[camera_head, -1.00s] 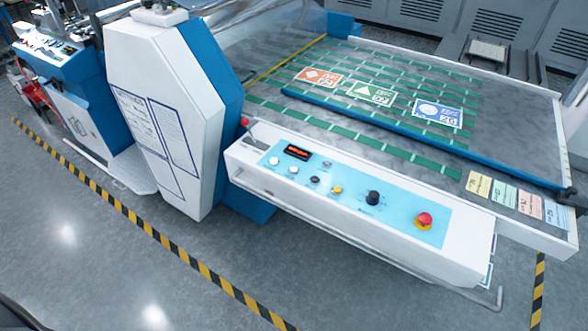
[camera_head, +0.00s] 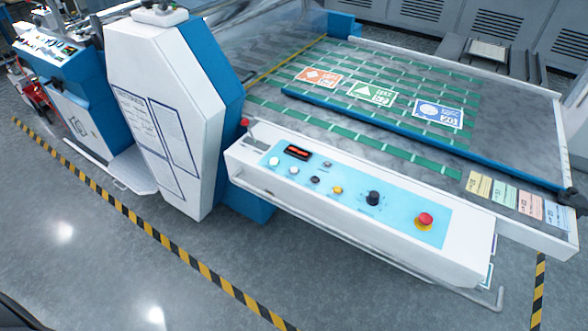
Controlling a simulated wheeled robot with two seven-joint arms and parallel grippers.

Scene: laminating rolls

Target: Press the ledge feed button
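A light-blue control panel (camera_head: 345,192) runs along the front ledge (camera_head: 259,172) of the machine. On it sit a white button (camera_head: 274,161), another white button (camera_head: 293,170), a dark button (camera_head: 315,180), a yellow button (camera_head: 337,190), a black knob (camera_head: 373,198) and a red mushroom button (camera_head: 425,219) on a yellow base. A small grey button (camera_head: 327,164) sits beside a red-lit display (camera_head: 298,152). I cannot read which one is the ledge feed button. Neither of my grippers is in view.
A white and blue cabinet (camera_head: 170,120) stands left of the panel. A metal rail (camera_head: 440,277) runs below the ledge. Yellow-black floor tape (camera_head: 150,232) crosses the grey floor, which is clear in front. Cards (camera_head: 479,184) lie on the bed's right edge.

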